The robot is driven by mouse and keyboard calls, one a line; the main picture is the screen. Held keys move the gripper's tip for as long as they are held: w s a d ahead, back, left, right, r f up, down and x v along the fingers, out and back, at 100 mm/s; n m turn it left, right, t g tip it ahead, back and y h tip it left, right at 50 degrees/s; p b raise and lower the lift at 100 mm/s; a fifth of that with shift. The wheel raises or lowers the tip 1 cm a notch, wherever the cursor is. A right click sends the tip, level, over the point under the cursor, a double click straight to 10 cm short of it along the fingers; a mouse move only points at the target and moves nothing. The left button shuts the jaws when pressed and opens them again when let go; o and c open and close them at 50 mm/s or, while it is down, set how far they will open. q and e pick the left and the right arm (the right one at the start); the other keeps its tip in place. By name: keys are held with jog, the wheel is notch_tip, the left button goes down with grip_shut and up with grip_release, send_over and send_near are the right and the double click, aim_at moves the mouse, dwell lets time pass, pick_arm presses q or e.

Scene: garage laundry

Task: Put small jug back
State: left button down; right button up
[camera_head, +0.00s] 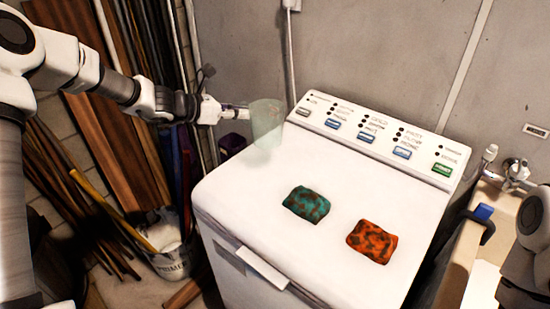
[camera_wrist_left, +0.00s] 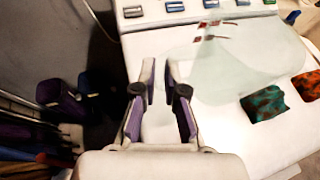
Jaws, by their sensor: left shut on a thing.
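The small jug (camera_head: 267,124) is pale, see-through and greenish, at the rear left corner of the white washing machine (camera_head: 250,200) in the head view. It looks upright there; I cannot tell whether its base touches the machine top. My left gripper (camera_head: 243,109) comes in from the left and is shut on the jug's left side. In the left wrist view the jug (camera_wrist_left: 222,72) spreads to the right of the fingers (camera_wrist_left: 160,78); the exact grasped part is hard to make out. My right gripper is not in view.
A teal patterned pouch (camera_head: 306,204) and an orange one (camera_head: 371,242) lie on the machine top. The control panel (camera_head: 370,138) rises behind. A bucket (camera_head: 170,255) and planks (camera_head: 85,130) stand at left, a sink (camera_head: 462,255) at right. The machine top's left part is clear.

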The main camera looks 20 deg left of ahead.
pick_arm(q)
jog(key=f, duration=0.9)
jog(key=shift+s+a+p, duration=0.1)
jog(key=shift+s+p, duration=0.1)
jog(key=shift+p, duration=0.2)
jog(key=shift+s+a, duration=0.1)
jog(key=shift+a, duration=0.05)
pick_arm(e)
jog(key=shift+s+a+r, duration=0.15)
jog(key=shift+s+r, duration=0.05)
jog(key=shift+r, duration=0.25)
pick_arm(q)
jog(key=shift+f, duration=0.1)
jog(key=shift+f+b, duration=0.15)
jog(key=shift+b, duration=0.15)
jog(key=c, duration=1.2)
grip_release()
jog(key=shift+c, duration=0.2)
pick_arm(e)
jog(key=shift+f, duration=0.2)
